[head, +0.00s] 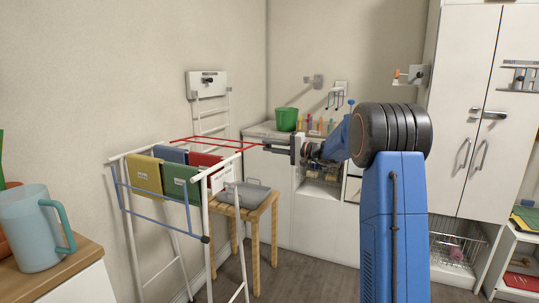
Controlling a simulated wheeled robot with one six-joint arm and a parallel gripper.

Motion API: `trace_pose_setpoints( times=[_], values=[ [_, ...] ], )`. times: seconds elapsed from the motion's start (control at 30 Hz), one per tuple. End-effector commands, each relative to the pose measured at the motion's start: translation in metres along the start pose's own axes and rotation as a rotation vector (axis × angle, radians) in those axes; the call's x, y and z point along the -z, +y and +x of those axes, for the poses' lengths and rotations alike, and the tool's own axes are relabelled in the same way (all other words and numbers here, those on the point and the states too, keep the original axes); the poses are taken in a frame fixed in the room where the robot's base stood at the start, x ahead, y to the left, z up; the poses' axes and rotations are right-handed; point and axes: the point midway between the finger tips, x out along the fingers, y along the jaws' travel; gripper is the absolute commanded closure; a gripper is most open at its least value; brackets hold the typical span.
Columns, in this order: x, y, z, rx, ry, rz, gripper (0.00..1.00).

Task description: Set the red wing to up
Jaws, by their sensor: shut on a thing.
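The white drying rack (130,215) stands at the centre left with several folded cloths over its top. Its red wing (215,140) is a thin red frame on the rack's far right side. It stands out from the rack top, looking roughly level. My gripper (268,147) reaches in from the right and is shut on the red wing at its outer right corner. The exact contact is small in the picture. A blue wing (160,200) hangs tilted down on the rack's near left side.
A wooden stool (258,212) with a grey item on it stands behind the rack. A white counter (290,210) with a green bucket (287,119) is beyond. A side table with a blue jug (32,230) is at the near left. Floor shows between rack and counter.

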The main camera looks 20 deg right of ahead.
Motion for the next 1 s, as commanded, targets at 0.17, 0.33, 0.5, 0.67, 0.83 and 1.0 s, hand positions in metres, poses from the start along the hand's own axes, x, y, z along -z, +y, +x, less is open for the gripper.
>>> trace_pose_setpoints(
  times=[0.17, 0.33, 0.5, 0.67, 0.83, 1.0],
  values=[
    [0.0011, -0.0092, 0.0001, 0.001, -0.001, -0.048, 1.0],
    [0.0014, -0.0119, 0.0002, 0.001, -0.001, -0.063, 1.0],
    [0.0012, -0.0121, 0.0002, 0.001, -0.002, -0.065, 1.0],
    [0.0011, -0.012, 0.0002, 0.001, -0.002, -0.064, 1.0],
    [0.0012, -0.0118, 0.0002, 0.001, -0.002, -0.064, 0.75],
    [0.0014, -0.0116, -0.0002, 0.001, -0.001, -0.064, 0.75]
  ],
)
